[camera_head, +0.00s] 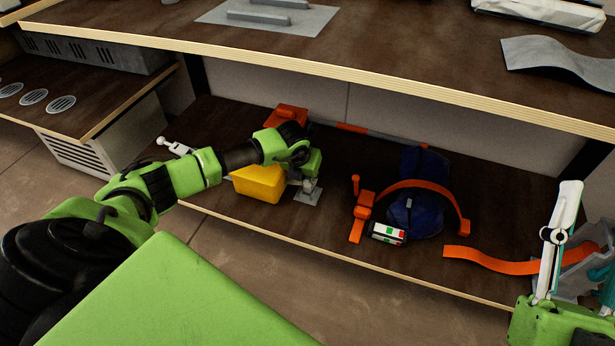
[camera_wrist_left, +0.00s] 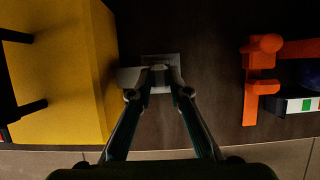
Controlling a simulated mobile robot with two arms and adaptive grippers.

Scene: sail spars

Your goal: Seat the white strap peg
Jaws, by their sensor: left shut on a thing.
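My left gripper (camera_head: 306,183) reaches onto the lower shelf, low over a small grey plate (camera_head: 309,197). In the left wrist view its fingertips (camera_wrist_left: 159,80) are shut on a small pale piece, mostly hidden between them, just over the plate (camera_wrist_left: 162,60). This piece may be the white strap peg, but too little of it shows to be sure. Whether it touches the plate cannot be told. At the lower right, a green body with a white upright link (camera_head: 556,240) appears to be part of my right arm; its fingertips are not clear.
A yellow bin (camera_head: 258,182) stands close left of the left gripper, also in the wrist view (camera_wrist_left: 60,75). A worktop (camera_head: 390,85) overhangs.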

